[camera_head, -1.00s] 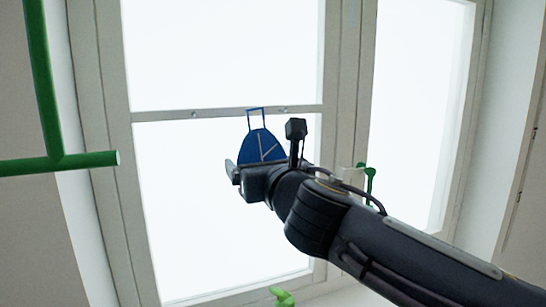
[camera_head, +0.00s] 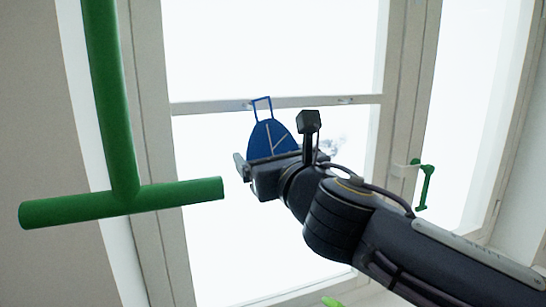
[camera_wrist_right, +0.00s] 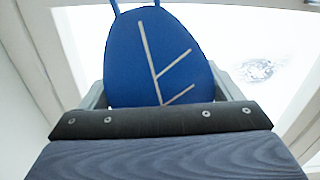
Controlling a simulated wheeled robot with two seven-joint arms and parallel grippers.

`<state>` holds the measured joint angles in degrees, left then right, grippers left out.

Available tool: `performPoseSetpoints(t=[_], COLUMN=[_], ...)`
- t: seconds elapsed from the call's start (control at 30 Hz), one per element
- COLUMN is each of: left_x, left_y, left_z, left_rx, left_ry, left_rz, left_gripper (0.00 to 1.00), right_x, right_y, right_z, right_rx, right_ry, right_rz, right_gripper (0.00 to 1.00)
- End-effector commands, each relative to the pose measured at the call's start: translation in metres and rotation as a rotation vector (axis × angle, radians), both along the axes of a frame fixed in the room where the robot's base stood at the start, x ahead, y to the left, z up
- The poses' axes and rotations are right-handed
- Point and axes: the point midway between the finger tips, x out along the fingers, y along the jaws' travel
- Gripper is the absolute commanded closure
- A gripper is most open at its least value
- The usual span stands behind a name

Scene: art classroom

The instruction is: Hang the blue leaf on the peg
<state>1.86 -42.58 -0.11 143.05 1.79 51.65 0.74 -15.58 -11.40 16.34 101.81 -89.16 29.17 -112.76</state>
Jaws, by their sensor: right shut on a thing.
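The blue leaf (camera_head: 271,137) has pale vein lines and a blue loop at its top. My right gripper (camera_head: 270,162) is shut on its lower end and holds it upright, loop up, in front of the window. In the right wrist view the leaf (camera_wrist_right: 155,60) stands between the fingers, and its loop is cut off by the top edge. The green peg (camera_head: 180,193) is a bar crossing a green upright at the left. The leaf and gripper are to the right of the peg's right end, apart from it in the picture. My left gripper is not in view.
A bright window with a pale frame (camera_head: 400,110) fills the background. A green window handle (camera_head: 424,187) is at the right. A small green thing (camera_head: 333,301) shows at the bottom edge. The space between the leaf and the peg's end looks clear.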

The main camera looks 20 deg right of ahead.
Motion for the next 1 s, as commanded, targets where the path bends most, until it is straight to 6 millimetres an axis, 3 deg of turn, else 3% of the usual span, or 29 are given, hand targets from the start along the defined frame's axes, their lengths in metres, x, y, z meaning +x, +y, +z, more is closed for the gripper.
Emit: performPoseSetpoints(t=[1.0], left_x=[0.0], left_y=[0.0], left_z=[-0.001], left_rx=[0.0], left_ry=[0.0], left_rz=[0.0], left_gripper=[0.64], right_x=[0.062], right_y=[0.002], right_z=[-0.006], right_rx=[0.0], right_ry=[0.001], right_rz=[0.0], right_gripper=[0.37])
